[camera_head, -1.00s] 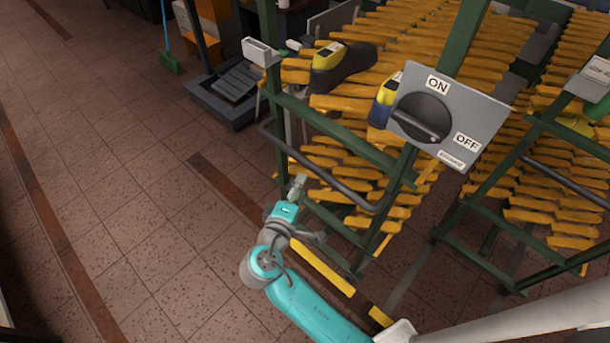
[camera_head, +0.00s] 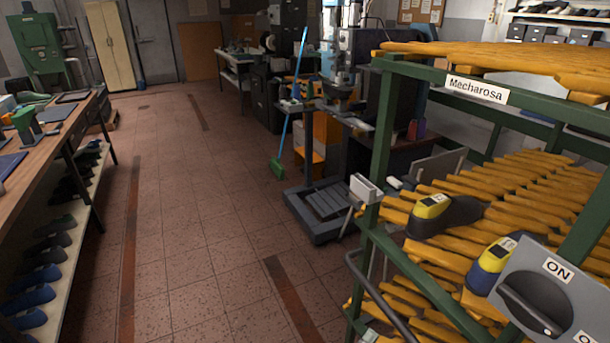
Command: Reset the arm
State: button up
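My arm is out of view now. A small pale piece (camera_head: 370,336) at the bottom edge, beside the rack, may be the tip of my gripper. It is too little to tell whether the gripper is open or shut. A dark shoe last with a yellow top (camera_head: 432,207) lies on the slatted shelf of the green-framed rack (camera_head: 382,150). A blue and yellow last (camera_head: 489,268) is nearer, partly hidden by a grey panel with an ON label and a dark rotary knob (camera_head: 535,302).
A workbench (camera_head: 45,140) with shoes on its lower shelf stands at the left. The tiled floor (camera_head: 190,220) between bench and rack is open. Cabinets line the back wall.

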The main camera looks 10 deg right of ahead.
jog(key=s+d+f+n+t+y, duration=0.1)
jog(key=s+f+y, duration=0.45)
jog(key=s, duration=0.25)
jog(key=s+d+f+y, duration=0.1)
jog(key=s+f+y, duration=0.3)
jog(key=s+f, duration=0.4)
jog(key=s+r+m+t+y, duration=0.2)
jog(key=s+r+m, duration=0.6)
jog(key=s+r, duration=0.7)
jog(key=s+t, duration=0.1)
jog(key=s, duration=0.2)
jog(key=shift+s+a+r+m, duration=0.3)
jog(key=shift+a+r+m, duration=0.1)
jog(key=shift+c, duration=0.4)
